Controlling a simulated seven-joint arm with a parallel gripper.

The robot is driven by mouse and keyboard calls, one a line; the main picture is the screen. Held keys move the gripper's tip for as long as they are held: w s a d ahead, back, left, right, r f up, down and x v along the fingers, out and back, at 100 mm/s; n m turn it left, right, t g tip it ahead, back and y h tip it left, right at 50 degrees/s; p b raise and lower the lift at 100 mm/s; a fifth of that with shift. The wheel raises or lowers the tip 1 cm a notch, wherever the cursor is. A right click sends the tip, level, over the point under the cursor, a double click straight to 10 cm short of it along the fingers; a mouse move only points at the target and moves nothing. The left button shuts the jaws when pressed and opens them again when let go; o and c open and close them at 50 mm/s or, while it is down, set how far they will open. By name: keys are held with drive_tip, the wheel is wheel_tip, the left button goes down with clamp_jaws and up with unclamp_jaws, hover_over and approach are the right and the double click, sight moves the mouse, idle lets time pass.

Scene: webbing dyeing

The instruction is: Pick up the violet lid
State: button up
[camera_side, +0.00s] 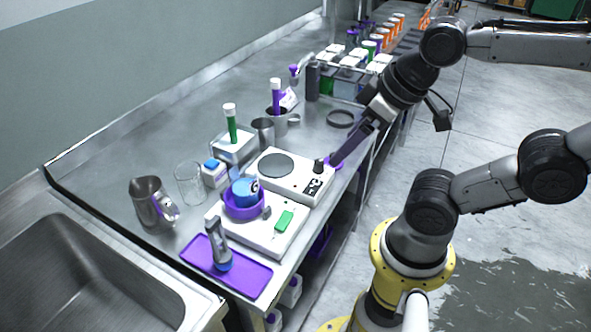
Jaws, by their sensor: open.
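A small violet piece (339,164), which looks like the violet lid, lies on the steel counter near its front edge, just right of the white hotplate. My gripper (335,160) reaches down from the upper right, with its fingertips at this violet piece and partly covering it. The gripper is open. From this angle I cannot tell whether the fingers are around the lid or only above it.
The white hotplate (285,182) stands close left of the fingertips. A violet bowl (243,206) with a blue item sits on a white scale (262,232). A violet tray (246,279) lies at the near corner. A dark ring (341,118) lies behind; metal cups (263,133) stand left.

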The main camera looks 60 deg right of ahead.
drive_tip(key=shift+o, duration=0.3)
drive_tip(key=w+d+f+m+g, duration=0.1)
drive_tip(key=w+d+m+g, duration=0.1)
drive_tip(key=w+d+m, duration=0.45)
drive_tip(key=w+d+f+m+g, duration=0.2)
drive_tip(key=w+d+m+g, duration=0.1)
drive_tip(key=d+m, duration=0.55)
drive_tip(key=d+f+m, duration=0.1)
drive_tip(key=f, duration=0.2)
drive_tip(key=d+f+m, duration=0.1)
drive_tip(key=f, duration=0.3)
drive_tip(key=s+d+f+m, duration=0.1)
drive_tip(key=f, duration=0.2)
drive_tip(key=shift+f+g, duration=0.3)
drive_tip(key=shift+f, duration=0.05)
drive_tip(key=shift+w+d+f, duration=0.1)
drive_tip(key=shift+w+f, duration=0.05)
drive_tip(key=shift+f, duration=1.45)
drive_tip(key=shift+w+d+f, duration=0.1)
drive_tip(key=shift+w+f, duration=0.05)
drive_tip(key=shift+f, duration=1.4)
drive_tip(key=c, duration=1.4)
